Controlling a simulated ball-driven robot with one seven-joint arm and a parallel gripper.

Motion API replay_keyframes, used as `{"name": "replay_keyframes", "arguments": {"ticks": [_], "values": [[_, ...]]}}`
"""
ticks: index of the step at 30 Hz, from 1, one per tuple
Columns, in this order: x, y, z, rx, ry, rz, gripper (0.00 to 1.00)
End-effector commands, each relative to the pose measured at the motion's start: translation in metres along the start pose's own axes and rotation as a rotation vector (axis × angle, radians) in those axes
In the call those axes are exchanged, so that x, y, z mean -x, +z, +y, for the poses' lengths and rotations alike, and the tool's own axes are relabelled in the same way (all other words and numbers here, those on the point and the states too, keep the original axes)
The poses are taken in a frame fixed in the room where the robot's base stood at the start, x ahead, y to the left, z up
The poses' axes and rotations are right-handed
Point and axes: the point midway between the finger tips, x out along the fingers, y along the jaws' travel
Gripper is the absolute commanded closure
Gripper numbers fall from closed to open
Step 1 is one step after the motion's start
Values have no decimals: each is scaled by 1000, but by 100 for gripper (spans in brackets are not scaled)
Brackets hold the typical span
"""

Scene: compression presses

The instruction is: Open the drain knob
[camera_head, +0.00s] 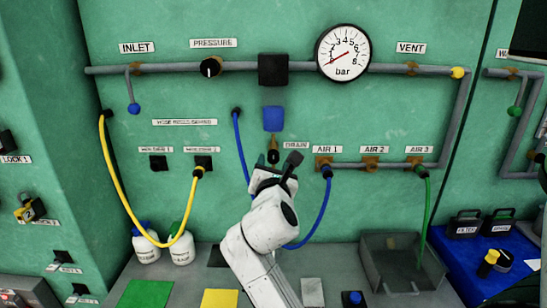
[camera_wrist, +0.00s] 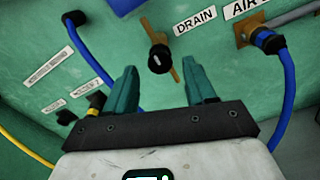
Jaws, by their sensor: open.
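The drain knob is a small black knob on a brass-coloured pipe, left of the DRAIN label. In the wrist view the knob (camera_wrist: 159,59) lies ahead of my gripper (camera_wrist: 163,85), between the lines of its two green fingers. The fingers are apart and nothing is between them. In the head view the drain knob (camera_head: 273,156) shows just above my gripper (camera_head: 272,172), which partly covers the area below it. The DRAIN label (camera_wrist: 195,20) is readable. I cannot tell the exact gap between fingertips and knob.
A blue block (camera_head: 273,119) sits above the knob. A blue hose (camera_head: 326,205) hangs from AIR 1 at the right, and another blue hose (camera_head: 239,145) hangs at the left. A grey bin (camera_head: 400,265) and two white bottles (camera_head: 181,249) stand below.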

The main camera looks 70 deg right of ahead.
Motion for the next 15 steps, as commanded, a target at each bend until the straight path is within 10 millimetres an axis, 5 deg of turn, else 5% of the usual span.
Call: {"name": "replay_keyframes", "arguments": {"ticks": [6,15], "values": [[-32,1,0,1,-1,0,45],[-46,0,0,-1,0,2,45]]}}
